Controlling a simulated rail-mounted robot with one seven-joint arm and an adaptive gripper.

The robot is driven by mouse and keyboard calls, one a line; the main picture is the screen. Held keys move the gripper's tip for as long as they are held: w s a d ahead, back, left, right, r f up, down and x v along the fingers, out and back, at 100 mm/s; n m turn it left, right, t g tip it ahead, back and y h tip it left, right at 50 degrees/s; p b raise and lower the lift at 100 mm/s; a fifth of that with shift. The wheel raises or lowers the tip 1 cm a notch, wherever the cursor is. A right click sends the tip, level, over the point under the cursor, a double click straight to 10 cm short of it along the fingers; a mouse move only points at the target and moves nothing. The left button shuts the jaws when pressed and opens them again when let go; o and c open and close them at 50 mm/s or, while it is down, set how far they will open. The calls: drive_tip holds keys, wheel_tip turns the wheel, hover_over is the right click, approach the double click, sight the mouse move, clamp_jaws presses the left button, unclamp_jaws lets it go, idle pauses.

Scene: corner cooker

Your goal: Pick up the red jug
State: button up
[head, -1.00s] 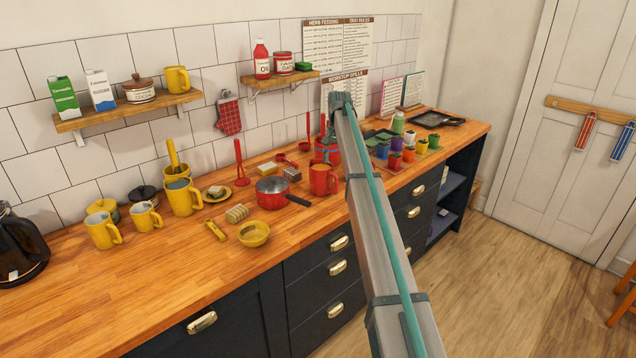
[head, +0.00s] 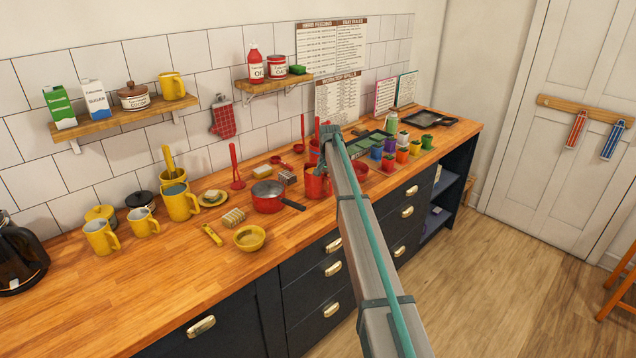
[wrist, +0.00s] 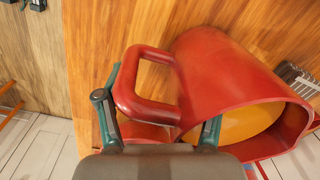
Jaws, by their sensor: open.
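The red jug (head: 316,186) stands on the wooden worktop, right of the red saucepan (head: 268,197). In the wrist view the jug (wrist: 215,75) fills the middle and right, with its handle toward the gripper and a yellow-orange inside showing. My gripper (wrist: 163,108) is open, with one finger left of the handle and the other by the jug's body. The handle lies between the fingers; I cannot tell whether either touches it. In the head view my gripper (head: 325,165) is at the jug's right side, and my arm hides part of that area.
A red bowl (head: 360,172) lies just right of my arm. Several coloured small pots (head: 390,160) stand further right. Yellow mugs (head: 180,202) and a yellow bowl (head: 249,238) are to the left. The front left worktop is clear.

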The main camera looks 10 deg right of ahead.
drive_tip(key=shift+f, duration=0.3)
clamp_jaws()
idle(0.3)
